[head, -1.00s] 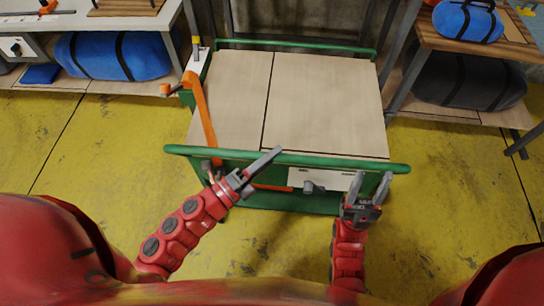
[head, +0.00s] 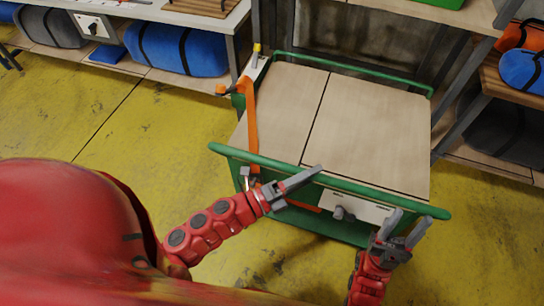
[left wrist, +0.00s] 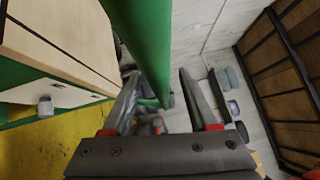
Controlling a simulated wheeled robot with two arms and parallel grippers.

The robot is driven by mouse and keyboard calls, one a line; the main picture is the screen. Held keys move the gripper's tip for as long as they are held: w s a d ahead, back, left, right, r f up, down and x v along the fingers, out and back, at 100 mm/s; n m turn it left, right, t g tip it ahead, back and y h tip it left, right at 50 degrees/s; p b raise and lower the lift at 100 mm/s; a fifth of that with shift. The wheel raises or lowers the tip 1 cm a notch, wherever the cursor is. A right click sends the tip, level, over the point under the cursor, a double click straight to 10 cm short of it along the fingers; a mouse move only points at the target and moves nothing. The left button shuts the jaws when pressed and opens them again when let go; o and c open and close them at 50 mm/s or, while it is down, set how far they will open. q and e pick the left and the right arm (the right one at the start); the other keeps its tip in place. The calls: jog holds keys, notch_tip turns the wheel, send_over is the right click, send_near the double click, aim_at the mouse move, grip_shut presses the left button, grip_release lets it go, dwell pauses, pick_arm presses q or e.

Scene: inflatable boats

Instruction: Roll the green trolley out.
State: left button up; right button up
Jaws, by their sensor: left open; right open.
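The green trolley (head: 330,187) has a wooden two-panel top and a green push bar along its near side. It stands between shelf units in the head view. My left gripper (head: 305,183) is open at the bar, left of its middle. In the left wrist view the green bar (left wrist: 145,40) runs between the two spread fingers (left wrist: 160,98), not clamped. My right gripper (head: 405,228) is open near the bar's right end. Its fingers point up at the bar; whether they straddle it I cannot tell.
An orange strap (head: 251,125) hangs over the trolley's left side. A shelf unit with a blue bag (head: 176,48) stands at the left, and another with a dark bag (head: 505,125) at the right, close to the trolley. The yellow floor (head: 150,130) at left is clear.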

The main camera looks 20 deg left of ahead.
pick_arm(q)
jog(key=shift+s+a+f, duration=0.1)
jog(key=shift+s+a, duration=0.15)
jog(key=shift+a, duration=0.2)
jog(key=p+v, duration=0.1)
jog(key=v, duration=1.5)
jog(key=shift+s+p, duration=0.2)
jog(key=shift+p, duration=0.2)
jog(key=shift+a+f, duration=0.1)
jog(key=shift+a, duration=0.05)
